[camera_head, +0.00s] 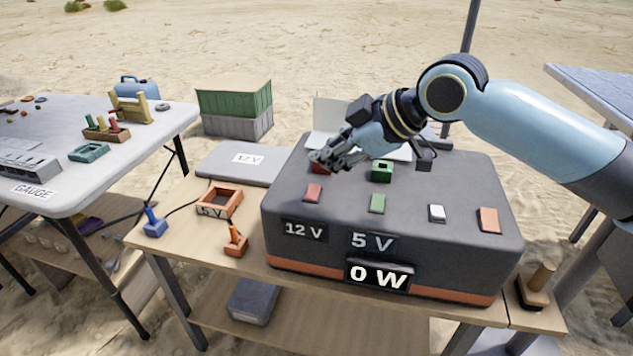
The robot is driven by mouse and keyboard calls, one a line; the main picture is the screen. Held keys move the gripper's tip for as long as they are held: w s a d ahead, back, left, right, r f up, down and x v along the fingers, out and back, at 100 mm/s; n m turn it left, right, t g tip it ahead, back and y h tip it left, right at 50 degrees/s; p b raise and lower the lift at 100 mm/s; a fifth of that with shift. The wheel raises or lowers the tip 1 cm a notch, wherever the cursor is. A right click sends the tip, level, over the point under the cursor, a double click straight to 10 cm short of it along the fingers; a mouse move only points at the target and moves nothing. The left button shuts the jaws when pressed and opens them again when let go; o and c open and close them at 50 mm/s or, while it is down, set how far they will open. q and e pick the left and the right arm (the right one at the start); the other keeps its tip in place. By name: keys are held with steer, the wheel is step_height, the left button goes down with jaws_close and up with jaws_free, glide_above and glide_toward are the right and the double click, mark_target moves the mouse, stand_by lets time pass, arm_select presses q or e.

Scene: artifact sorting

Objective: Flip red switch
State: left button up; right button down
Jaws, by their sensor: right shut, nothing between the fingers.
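A dark grey box (400,215) with an orange base band stands on the wooden table. A red switch (312,193) sits near the left of its top. A second red piece (320,167) lies behind it, partly hidden by my right gripper. My right gripper (322,161) is shut and empty, with its fingertips over or at that rear red piece; I cannot tell whether they touch. A green switch (377,204), a white switch (437,213) and an orange switch (488,220) line the front of the top. My left gripper is not in view.
A green socket (382,171) stands behind the green switch. Labels on the box read 12 V, 5 V and 0 W. An orange frame (220,203), a blue plug (154,223) and an orange plug (235,240) lie left of the box. A white table (60,195) stands further left.

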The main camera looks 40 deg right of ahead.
mark_target(317, 190)
steer(key=x, duration=0.4)
steer(key=shift+b, duration=0.35)
steer(key=shift+w+d+f, duration=0.1)
steer(key=shift+d+f, duration=0.1)
steer(key=shift+f, duration=0.4)
steer(key=shift+w+d+f, duration=0.1)
steer(key=shift+d+f, duration=0.1)
steer(key=shift+f, duration=0.4)
steer(key=shift+w+d+f+b, duration=0.2)
steer(key=shift+f+b, duration=0.1)
steer(key=shift+f, duration=0.25)
steer(key=shift+w+d+f, duration=0.1)
steer(key=shift+d+f, duration=0.05)
steer(key=shift+f, duration=0.15)
steer(key=shift+p, duration=0.3)
